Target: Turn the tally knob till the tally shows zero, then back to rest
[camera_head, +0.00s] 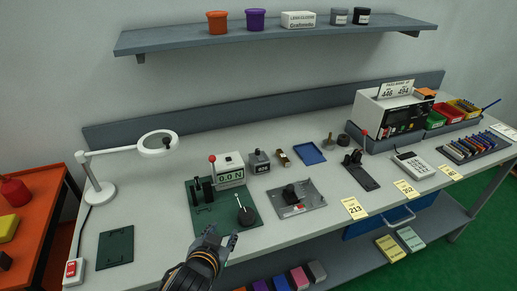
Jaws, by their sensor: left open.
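The tally looks to be the small dark grey box (259,162) standing at the middle of the bench, with a small knob (257,151) at its top. Its number window (262,169) shows digits too small to read surely. My left gripper (222,236) is at the bottom of the view, over the front edge of the bench. It is open and empty, its fingers pointing toward the bench, well in front of the tally and apart from it. My right gripper is not in view.
A green plate (205,217) with a red-tipped lever and a "0.0 N" display (231,178) stands between my gripper and the tally. A grey plate fixture (311,201) is to the right. A magnifier lamp (101,190) stands left. A shelf (200,39) hangs above.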

